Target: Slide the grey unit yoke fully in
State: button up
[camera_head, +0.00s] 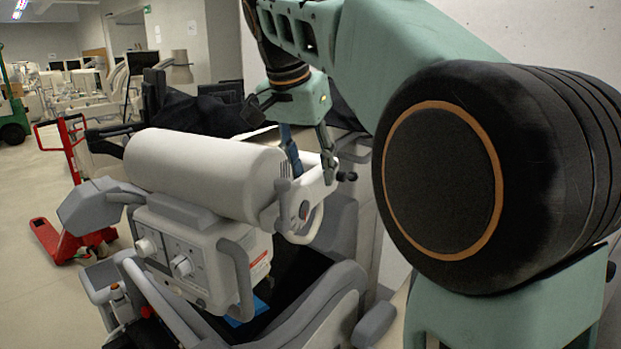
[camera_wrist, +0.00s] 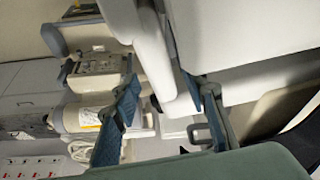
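The grey unit is a pale machine with a thick horizontal white cylinder (camera_head: 200,172) above a front panel with knobs (camera_head: 165,255). At the cylinder's right end is a pale looped bracket (camera_head: 318,192), which looks like the yoke; I cannot tell how far in it sits. My gripper (camera_head: 308,160) is open, pointing down just above this bracket. In the wrist view, my gripper (camera_wrist: 160,75) has its two blue-padded fingers apart, with a pale bar (camera_wrist: 150,50) near the tips. I cannot tell whether either finger touches it.
A grey tubular frame (camera_head: 300,318) surrounds the unit below. A red pallet truck (camera_head: 72,240) stands on the open floor to the left. Dark covered items (camera_head: 215,115) are behind the cylinder. A pale wall (camera_head: 560,35) is at the back right.

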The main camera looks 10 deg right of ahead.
jog(key=shift+x, duration=1.05)
grip_shut()
